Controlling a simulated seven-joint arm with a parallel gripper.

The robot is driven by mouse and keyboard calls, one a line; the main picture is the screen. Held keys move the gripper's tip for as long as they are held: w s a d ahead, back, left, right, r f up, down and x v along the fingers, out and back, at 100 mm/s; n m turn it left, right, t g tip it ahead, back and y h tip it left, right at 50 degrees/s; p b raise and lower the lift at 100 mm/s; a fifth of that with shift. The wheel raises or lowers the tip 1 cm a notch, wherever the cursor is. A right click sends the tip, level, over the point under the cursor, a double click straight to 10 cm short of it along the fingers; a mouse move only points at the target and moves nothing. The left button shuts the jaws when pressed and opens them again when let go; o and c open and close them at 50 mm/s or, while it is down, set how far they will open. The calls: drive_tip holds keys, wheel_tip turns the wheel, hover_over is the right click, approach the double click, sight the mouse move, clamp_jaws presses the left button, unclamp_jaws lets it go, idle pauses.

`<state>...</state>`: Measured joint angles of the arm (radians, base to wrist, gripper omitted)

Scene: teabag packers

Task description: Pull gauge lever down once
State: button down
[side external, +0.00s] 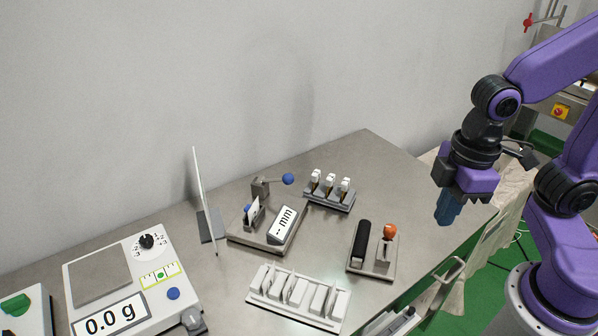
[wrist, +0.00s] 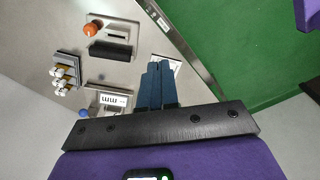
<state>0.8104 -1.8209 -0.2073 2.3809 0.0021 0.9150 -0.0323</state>
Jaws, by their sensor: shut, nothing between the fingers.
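The gauge (side external: 268,234) stands on the steel table in the middle of the side external view. Its lever ends in a blue ball (side external: 288,179) and sticks out to the right from a grey post (side external: 261,187), roughly level. Its display (side external: 284,225) reads "-- mm". In the wrist view the display (wrist: 112,100) and the blue ball (wrist: 83,113) show near the left, partly cut off by my gripper body. My gripper (side external: 447,208) is shut and empty, pointing down above the table's right edge, well right of the lever. Its blue fingers show together in the wrist view (wrist: 158,80).
A rack of small white-topped vials (side external: 330,190) stands right of the lever. A tray with a black cylinder (side external: 361,242) and an orange knob (side external: 389,231) lies between gauge and gripper. A white slotted rack (side external: 297,296), a scale (side external: 134,280) and an upright panel (side external: 204,200) are nearby.

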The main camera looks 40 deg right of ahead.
drive_tip(key=w+a+r+m, duration=0.1)
drive_tip(key=w+a, duration=0.4)
drive_tip(key=w, duration=0.5)
drive_tip(key=m+t, duration=0.2)
drive_tip(key=m, duration=0.2)
hover_over(286, 175)
drive_tip(key=s, duration=0.3)
drive_tip(key=shift+f, duration=0.8)
drive_tip(key=f, duration=0.4)
drive_tip(key=w+f, duration=0.1)
drive_tip(key=f, duration=0.3)
drive_tip(key=w+f, duration=0.1)
drive_tip(key=f, duration=0.3)
drive_tip(key=shift+w+a+f, duration=0.1)
drive_tip(key=shift+f, duration=0.7)
